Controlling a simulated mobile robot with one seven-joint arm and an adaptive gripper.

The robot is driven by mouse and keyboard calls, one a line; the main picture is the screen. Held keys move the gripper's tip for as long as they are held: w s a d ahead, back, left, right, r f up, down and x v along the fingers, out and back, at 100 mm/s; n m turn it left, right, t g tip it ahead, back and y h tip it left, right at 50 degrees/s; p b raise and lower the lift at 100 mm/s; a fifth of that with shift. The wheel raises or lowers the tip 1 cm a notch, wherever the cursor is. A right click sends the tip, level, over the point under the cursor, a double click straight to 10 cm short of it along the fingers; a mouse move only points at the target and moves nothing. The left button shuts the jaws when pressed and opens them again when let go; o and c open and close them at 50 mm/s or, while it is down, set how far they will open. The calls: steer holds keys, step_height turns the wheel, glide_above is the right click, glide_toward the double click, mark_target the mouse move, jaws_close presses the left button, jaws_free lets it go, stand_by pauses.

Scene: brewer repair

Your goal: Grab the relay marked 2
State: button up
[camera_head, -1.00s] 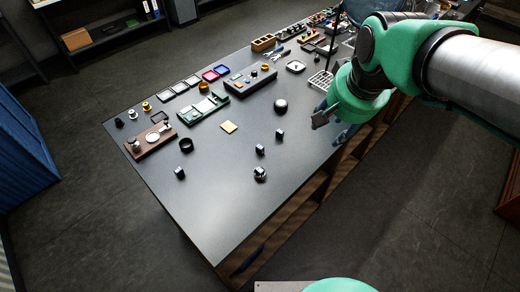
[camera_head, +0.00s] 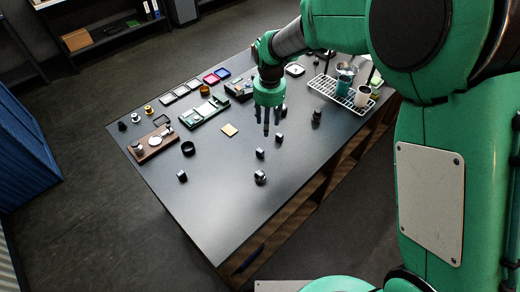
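Several small dark blocks that look like relays lie on the grey table (camera_head: 215,215). One block (camera_head: 260,154) is near the middle, another (camera_head: 279,139) is just behind it to the right, and a third (camera_head: 182,176) is at the left. A dark piece with a lighter, shiny part (camera_head: 260,177) is nearer the front. Their markings are too small to read, so I cannot tell which is 2. My gripper (camera_head: 266,125) points down above the table, behind the middle blocks. Its dark fingers are apart with nothing seen between them.
A yellow square (camera_head: 229,130), a black ring (camera_head: 188,148), a wooden board with parts (camera_head: 152,145) and a green board (camera_head: 204,111) lie to the left. A wire rack (camera_head: 327,88) with cups stands at the back right. The table's front is clear.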

glide_above(260, 150)
step_height(260, 150, down, 5)
steer(key=shift+a+m+g, duration=0.15)
steer(key=shift+m+g, duration=0.15)
steer(key=shift+m, duration=0.1)
steer(key=shift+f, duration=0.1)
steer(key=shift+f, duration=4.25)
steer(key=shift+f+b, duration=0.3)
steer(key=shift+f, duration=2.25)
steer(key=shift+c, duration=0.3)
jaws_close()
